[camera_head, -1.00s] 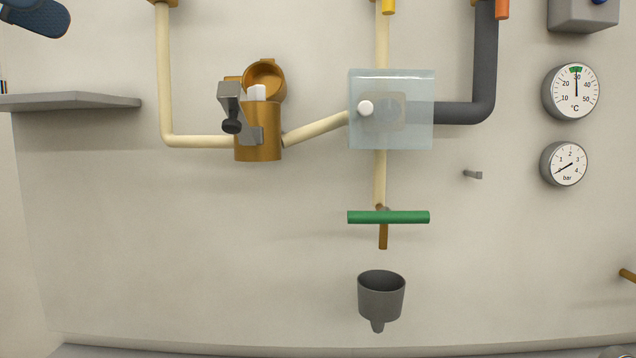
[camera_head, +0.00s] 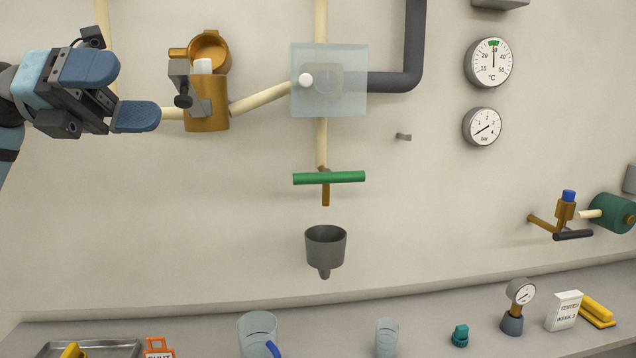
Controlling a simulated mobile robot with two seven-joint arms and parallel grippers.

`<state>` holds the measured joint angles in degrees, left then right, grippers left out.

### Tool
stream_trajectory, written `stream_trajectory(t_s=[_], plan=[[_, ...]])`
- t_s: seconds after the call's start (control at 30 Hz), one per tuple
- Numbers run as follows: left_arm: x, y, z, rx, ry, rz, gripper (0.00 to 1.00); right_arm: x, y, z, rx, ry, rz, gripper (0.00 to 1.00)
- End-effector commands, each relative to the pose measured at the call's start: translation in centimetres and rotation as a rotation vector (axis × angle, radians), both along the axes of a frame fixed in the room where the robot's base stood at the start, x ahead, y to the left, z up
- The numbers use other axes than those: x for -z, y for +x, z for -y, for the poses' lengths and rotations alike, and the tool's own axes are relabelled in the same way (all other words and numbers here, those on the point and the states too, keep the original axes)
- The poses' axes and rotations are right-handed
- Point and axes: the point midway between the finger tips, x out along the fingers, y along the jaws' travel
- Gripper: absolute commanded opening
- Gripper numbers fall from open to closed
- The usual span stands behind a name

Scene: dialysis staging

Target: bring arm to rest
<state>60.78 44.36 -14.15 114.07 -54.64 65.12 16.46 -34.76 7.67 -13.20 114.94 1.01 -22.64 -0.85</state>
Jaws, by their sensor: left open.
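My left gripper (camera_head: 139,93) is at the upper left in the head view. Its two blue-padded fingers are apart and nothing is between them. It is in front of the wall, left of the brass canister (camera_head: 207,107) with its lid up, and hides part of the cream pipe behind it. Whether the lower finger touches the pipe cannot be told. My right gripper is not in view.
A clear box (camera_head: 328,98), a green-handled tap (camera_head: 329,178) and a grey funnel (camera_head: 326,247) are on the wall. Below, the counter (camera_head: 415,320) holds a jug (camera_head: 258,333), a beaker (camera_head: 386,338), a small gauge (camera_head: 521,293) and a tray (camera_head: 110,347). The wall's lower left is clear.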

Motion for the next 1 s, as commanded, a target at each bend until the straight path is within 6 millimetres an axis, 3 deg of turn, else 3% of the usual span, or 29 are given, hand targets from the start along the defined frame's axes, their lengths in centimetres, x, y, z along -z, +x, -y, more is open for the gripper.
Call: stream_trajectory(t_s=[0.13, 0.37, 0.47, 0.6, 0.73, 0.83, 1.0], plan=[[4.4, 3.1, 1.8, 0.077, -0.249, -0.226, 0.84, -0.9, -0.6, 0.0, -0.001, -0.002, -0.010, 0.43], [12.6, 7.2, 2.6, 0.062, -0.637, -0.597, 0.84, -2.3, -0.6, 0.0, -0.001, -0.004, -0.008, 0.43], [17.1, 8.6, 2.6, 0.009, -0.802, -0.772, 0.84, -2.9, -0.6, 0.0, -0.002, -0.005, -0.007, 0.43], [24.8, 9.7, 2.3, -0.110, -1.014, -1.025, 0.84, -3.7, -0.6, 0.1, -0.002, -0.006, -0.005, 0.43], [32.9, 9.2, 2.0, -0.264, -1.190, -1.270, 0.84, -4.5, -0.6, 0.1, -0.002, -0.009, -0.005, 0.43], [39.8, 7.5, 2.0, -0.409, -1.306, -1.463, 0.84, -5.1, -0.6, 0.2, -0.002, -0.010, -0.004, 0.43], [51.3, 1.7, 2.5, -0.696, -1.452, -1.793, 0.84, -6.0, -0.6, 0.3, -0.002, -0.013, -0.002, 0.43]])
